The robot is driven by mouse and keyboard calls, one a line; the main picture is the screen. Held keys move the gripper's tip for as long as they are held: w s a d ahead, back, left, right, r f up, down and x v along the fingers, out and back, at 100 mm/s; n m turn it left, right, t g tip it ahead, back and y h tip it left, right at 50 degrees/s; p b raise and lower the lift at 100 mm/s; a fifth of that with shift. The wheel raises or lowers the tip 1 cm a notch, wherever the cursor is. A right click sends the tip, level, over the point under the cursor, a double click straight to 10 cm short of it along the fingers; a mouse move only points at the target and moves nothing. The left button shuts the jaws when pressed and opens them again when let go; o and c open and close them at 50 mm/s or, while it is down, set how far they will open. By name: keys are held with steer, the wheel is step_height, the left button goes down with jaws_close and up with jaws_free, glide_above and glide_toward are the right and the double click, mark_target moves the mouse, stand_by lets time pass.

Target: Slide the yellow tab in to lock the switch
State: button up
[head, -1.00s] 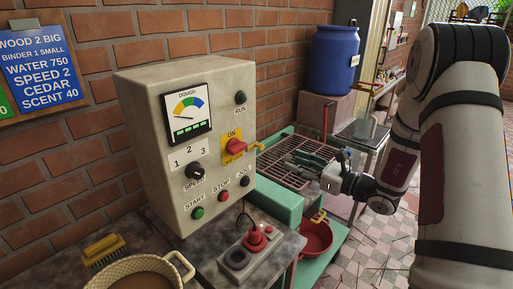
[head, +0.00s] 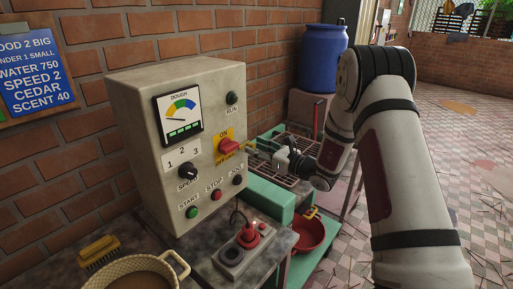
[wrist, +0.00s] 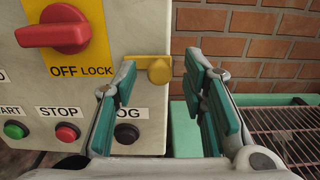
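The grey control box (head: 190,120) carries a red rotary switch (head: 228,147) on a yellow ON/OFF plate, also large in the wrist view (wrist: 55,32). The yellow tab (wrist: 155,68) sticks out to the right of the plate, beside the word LOCK, past the box's right edge, ending in a round knob. In the head view the tab (head: 255,144) is small and partly hidden by my gripper. My gripper (head: 279,153) is at the box's right side. In the wrist view its teal-padded fingers (wrist: 161,64) are apart, with the knob showing between their tips. Contact cannot be told.
Below the switch are START, STOP and JOG buttons (wrist: 66,134). A green machine (head: 268,201) and a wire rack (wrist: 285,122) lie right of the box. A red plug-like part (head: 249,234) and a basket (head: 135,275) stand in front. A brick wall (wrist: 255,45) is behind.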

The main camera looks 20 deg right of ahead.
steer(key=shift+w+a, duration=0.25)
steer(key=shift+w, duration=0.05)
steer(key=shift+c, duration=0.6)
jaws_close()
steer(key=shift+s+a+r+p, duration=0.1)
steer(key=shift+s+a+p, duration=0.3)
steer(key=shift+s+a, duration=0.6)
steer(key=shift+w+a, duration=0.1)
steer(key=shift+a, duration=0.15)
steer(key=shift+o, duration=0.6)
jaws_free()
